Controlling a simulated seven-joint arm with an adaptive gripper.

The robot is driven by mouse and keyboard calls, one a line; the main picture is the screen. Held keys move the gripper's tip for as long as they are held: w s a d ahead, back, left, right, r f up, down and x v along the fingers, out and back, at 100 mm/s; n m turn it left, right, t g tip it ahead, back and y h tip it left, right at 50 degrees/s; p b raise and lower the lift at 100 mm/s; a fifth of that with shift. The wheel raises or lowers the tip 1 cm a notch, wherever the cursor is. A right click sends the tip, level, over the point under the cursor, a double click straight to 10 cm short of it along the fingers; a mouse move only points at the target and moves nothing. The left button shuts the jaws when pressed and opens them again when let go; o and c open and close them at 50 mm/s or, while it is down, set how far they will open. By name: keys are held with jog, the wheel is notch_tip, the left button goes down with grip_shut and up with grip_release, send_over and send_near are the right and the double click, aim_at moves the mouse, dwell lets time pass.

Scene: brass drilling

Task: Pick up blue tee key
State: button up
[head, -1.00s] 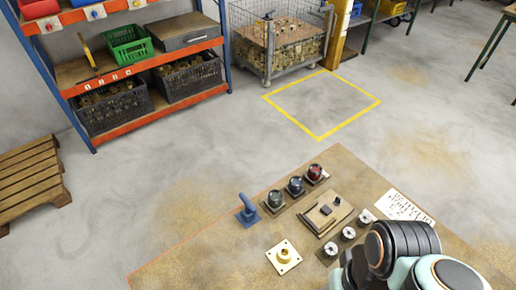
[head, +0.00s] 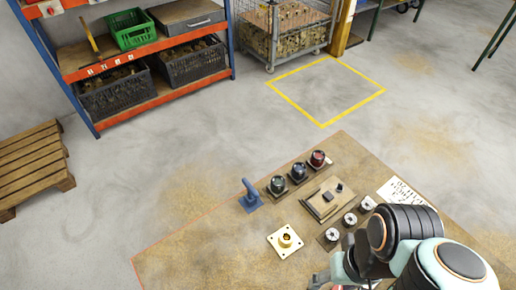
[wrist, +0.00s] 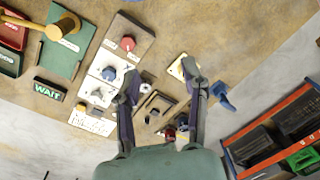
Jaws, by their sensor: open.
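The blue tee key (head: 250,194) appears to be the blue piece standing at the left back edge of the workbench, on a blue base. It also shows in the wrist view (wrist: 222,95), to the right of my gripper. My gripper (wrist: 162,72) is open, with its two fingers spread and nothing between them but the bench and its fittings some way off. The key is outside the fingers and apart from them. In the head view my arm covers the bench's lower right, and the fingertips are not clear there.
A brass flanged fitting (head: 285,241) sits in front of the key. A mallet (wrist: 62,27) lies at the wrist view's upper left.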

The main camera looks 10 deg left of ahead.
jog(key=shift+o, duration=0.6)
